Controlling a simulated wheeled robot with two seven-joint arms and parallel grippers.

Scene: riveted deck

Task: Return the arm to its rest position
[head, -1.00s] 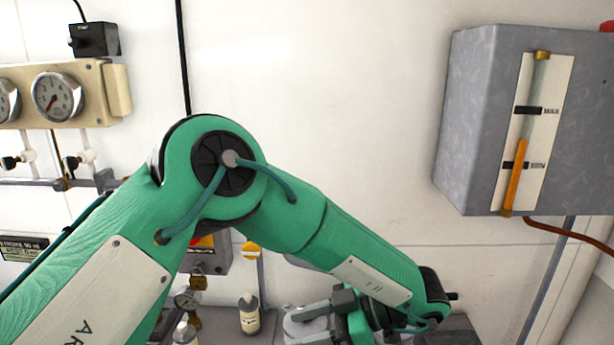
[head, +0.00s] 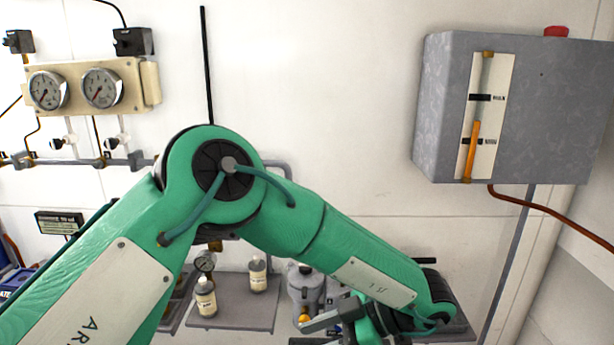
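My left arm, green with a pale label plate, comes in from the lower left. It bends at a raised elbow and slopes down to the right. Its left gripper (head: 318,328) is at the bottom edge, right of centre, with grey fingers pointing left. The frame cuts off part of it, so I cannot tell how far apart the fingers are. I see nothing clearly held in it. My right gripper is not in view.
A grey wall box (head: 570,110) with an orange-marked gauge (head: 473,140) hangs at right. Gauges (head: 101,88) are at upper left. Two bottles (head: 206,300) (head: 258,276) stand on a grey shelf (head: 232,310). A grey device (head: 304,286) is behind the gripper.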

